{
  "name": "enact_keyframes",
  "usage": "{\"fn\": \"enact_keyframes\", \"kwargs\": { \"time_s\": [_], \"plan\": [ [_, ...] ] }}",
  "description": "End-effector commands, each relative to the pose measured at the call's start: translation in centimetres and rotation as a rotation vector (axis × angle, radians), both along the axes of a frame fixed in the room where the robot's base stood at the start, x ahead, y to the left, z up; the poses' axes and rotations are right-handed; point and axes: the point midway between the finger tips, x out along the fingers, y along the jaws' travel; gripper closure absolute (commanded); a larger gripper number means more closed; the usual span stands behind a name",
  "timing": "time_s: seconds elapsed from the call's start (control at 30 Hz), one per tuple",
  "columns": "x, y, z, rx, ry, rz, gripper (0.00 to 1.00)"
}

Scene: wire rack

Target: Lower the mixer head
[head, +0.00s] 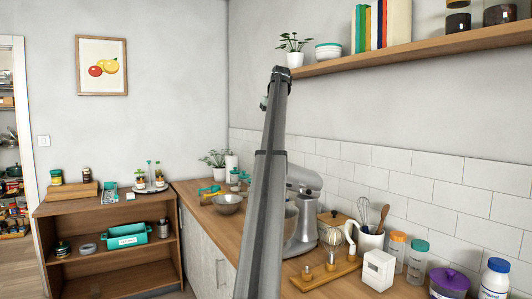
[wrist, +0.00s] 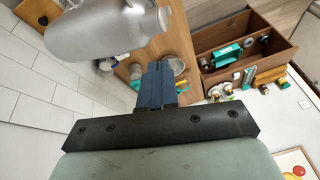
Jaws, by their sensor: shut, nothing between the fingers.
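The silver stand mixer (head: 303,205) stands on the wooden counter, partly hidden behind my arm in the head view. Its head (head: 306,180) shows to the right of my arm, but how far it is tilted is hard to tell. In the wrist view the smooth silver mixer head (wrist: 100,28) fills the upper left, close to the camera.
A wooden board (head: 322,277), a utensil crock (head: 370,242), a white box (head: 378,270) and jars crowd the counter right of the mixer. A metal bowl (head: 228,203) sits to its left. A shelf (head: 430,50) hangs above; a tiled wall (head: 400,165) lies behind.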

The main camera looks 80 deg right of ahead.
Motion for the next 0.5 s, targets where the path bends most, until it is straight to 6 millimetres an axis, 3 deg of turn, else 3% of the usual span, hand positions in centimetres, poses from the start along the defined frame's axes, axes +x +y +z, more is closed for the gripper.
{"fn": "enact_keyframes", "kwargs": {
  "time_s": [0.1, 0.2, 0.37, 0.5],
  "plan": [
    [-2.1, -0.4, 0.8, -0.013, -0.011, 0.107, 1.00],
    [-3.0, -0.5, 1.0, -0.020, -0.015, 0.160, 1.00],
    [-3.2, -0.6, 0.5, -0.023, -0.017, 0.186, 1.00],
    [-2.5, -0.9, -1.1, -0.020, -0.016, 0.185, 1.00]
  ]
}}
